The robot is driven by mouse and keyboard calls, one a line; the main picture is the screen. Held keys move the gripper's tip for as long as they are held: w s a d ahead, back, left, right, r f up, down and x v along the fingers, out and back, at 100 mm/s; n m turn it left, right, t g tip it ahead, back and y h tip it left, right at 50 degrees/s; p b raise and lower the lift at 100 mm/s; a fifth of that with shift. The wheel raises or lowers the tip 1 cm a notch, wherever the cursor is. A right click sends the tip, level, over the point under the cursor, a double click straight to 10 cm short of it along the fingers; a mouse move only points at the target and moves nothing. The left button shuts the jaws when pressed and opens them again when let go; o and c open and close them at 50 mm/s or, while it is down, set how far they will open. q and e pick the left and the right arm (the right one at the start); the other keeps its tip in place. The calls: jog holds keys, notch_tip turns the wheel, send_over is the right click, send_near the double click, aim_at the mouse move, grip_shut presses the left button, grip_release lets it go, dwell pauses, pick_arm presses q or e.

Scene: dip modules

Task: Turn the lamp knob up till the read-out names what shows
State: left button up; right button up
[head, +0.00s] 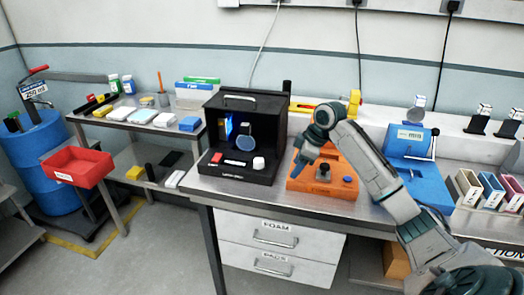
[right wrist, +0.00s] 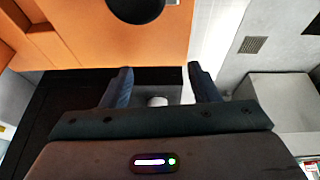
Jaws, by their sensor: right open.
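The black lamp box (head: 266,112) stands open at the front on the bench. A blue glow (head: 229,127) and a round blue-grey disc (head: 245,143) show inside it. I cannot make out any read-out text. My right gripper (head: 299,168) is right of the knob, apart from it, over the left part of the orange unit. In the right wrist view, its open fingers (right wrist: 160,85) have a small white cylinder behind them; I cannot tell what it is. My left gripper is out of view.
The orange unit (head: 325,185) with a dark central fitting is close on the right of the lamp box. A blue instrument (head: 425,185) stands farther right. A side table (head: 128,118) and red bin (head: 77,167) are at left. Bare bench shows in front of the units.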

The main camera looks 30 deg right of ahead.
aim_at(259, 160)
jog(key=shift+w, duration=0.3)
jog(key=shift+w+a, duration=0.15)
jog(key=shift+a, duration=0.05)
jog(key=w+a, duration=0.1)
jog(key=w+a+p, duration=0.1)
jog(key=w+a, duration=0.1)
jog(key=w, duration=0.1)
jog(key=shift+a+r+p, duration=0.2)
jog(key=shift+r+p, duration=0.1)
jog(key=w+a, duration=0.2)
jog(key=w, duration=0.1)
jog(key=w+a+p, duration=0.1)
jog(key=shift+w, duration=0.25)
jog(key=shift+w+a, duration=0.2)
jog(key=shift+w, duration=0.1)
jog(key=shift+f+p, duration=0.4)
jog(key=shift+f, duration=0.05)
jog(key=shift+w+f, duration=0.1)
jog(key=shift+f, duration=0.15)
jog(key=c, duration=1)
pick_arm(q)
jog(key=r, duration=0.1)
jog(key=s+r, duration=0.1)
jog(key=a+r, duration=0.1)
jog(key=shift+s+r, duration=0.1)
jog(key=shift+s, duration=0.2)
